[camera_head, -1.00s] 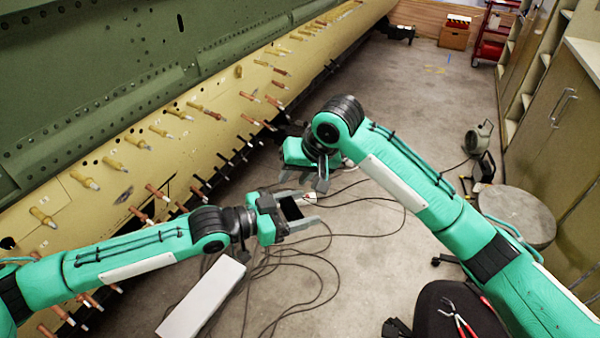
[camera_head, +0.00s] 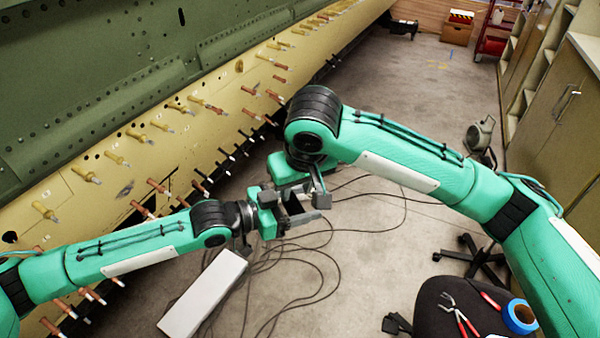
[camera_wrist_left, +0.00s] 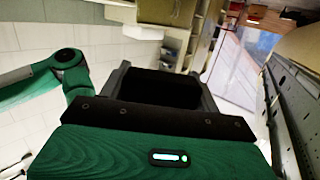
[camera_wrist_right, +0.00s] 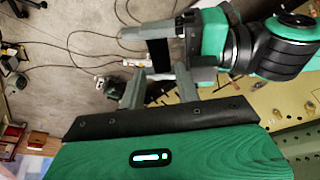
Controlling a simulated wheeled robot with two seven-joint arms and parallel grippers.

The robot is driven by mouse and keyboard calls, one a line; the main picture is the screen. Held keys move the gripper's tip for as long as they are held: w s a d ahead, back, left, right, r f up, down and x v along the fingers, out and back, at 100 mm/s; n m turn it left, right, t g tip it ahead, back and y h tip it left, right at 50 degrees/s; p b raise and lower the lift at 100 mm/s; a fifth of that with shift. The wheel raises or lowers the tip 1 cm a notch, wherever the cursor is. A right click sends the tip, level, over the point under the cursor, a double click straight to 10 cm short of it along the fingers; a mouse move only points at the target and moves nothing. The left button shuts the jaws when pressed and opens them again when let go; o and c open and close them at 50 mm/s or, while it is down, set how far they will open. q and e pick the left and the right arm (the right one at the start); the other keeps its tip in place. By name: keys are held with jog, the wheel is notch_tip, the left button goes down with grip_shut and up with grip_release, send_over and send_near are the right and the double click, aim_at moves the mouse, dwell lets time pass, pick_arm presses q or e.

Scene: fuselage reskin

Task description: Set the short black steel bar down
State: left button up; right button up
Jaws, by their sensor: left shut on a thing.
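The short black steel bar (camera_head: 293,204) is a dark block between the fingers of my left gripper (camera_head: 306,218), which is shut on it. The bar also shows as a black shape between the left fingers in the left wrist view (camera_wrist_left: 160,87) and in the right wrist view (camera_wrist_right: 160,57). My right gripper (camera_wrist_right: 160,88) has its fingers apart and nothing between them. It is close to the left gripper's fingers, and its own fingers point towards them. Whether they touch is unclear. In the head view, my right gripper (camera_head: 318,192) is partly hidden by its wrist.
The yellow and green fuselage panel (camera_head: 110,155) with several protruding pins runs along the left. A white box (camera_head: 203,295) and loose cables (camera_head: 300,290) lie below my left gripper. A black seat (camera_head: 450,325) holds pliers (camera_head: 460,318) and blue tape (camera_head: 519,316). Cabinets (camera_head: 550,110) stand right.

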aim_at(293, 202)
jog(key=x, duration=0.5)
jog(key=shift+w+f, duration=0.1)
jog(key=shift+f, duration=0.2)
jog(key=shift+c, duration=0.4)
grip_shut()
pick_arm(q)
jog(key=o, duration=1.4)
jog(key=shift+c, duration=0.2)
jog(key=shift+a, duration=0.1)
